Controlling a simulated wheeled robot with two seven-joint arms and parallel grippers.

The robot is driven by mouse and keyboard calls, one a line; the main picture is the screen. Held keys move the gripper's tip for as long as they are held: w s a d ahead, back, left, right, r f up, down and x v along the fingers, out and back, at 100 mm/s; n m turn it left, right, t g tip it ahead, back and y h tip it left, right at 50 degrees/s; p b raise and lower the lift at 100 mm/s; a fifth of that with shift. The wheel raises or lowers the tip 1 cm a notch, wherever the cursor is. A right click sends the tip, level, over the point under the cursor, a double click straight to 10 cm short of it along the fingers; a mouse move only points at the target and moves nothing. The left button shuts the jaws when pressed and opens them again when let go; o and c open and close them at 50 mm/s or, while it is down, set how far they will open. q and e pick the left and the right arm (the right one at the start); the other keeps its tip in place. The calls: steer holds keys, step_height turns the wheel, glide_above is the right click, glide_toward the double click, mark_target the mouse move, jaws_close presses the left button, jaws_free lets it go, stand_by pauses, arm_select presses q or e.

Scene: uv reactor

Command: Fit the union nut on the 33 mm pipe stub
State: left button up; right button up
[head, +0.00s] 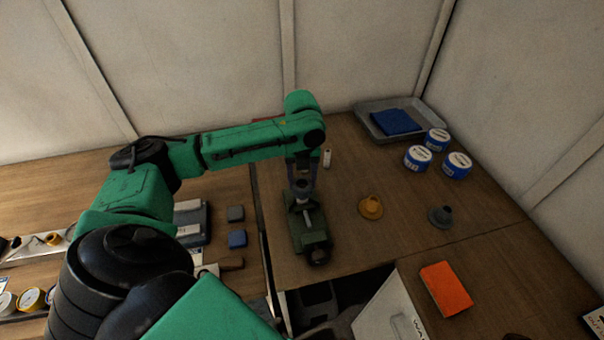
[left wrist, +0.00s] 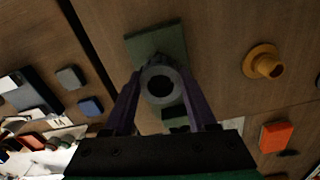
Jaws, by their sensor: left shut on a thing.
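My left gripper (head: 302,184) is shut on a dark grey ring, which looks like the union nut (left wrist: 160,84). In the left wrist view the ring sits between the two fingers, its dark opening facing the camera. The gripper points down over a green vise-like fixture (head: 312,232), which also shows behind the ring in the left wrist view (left wrist: 145,47). I cannot tell whether the ring touches anything below; the ring and fingers hide that spot. An orange flanged piece (head: 371,207) and a grey flanged piece (head: 440,216) stand on the table to the right. My right gripper is out of view.
Several white-and-blue tubs (head: 457,166) and a grey tray (head: 372,113) with a blue cloth are at the back right. An orange block (head: 446,288) lies at the front right. Small grey and blue blocks (head: 237,238) lie left of the fixture.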

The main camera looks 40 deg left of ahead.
mark_target(302, 186)
arm_select(q)
steer(key=shift+f+b, duration=0.45)
steer(key=shift+f, duration=1.35)
steer(key=shift+f, duration=0.15)
steer(key=o, duration=1.4)
step_height(302, 186, up, 15)
steer(key=shift+f+b, duration=0.2)
steer(key=shift+b, duration=0.6)
steer(key=shift+f, duration=0.1)
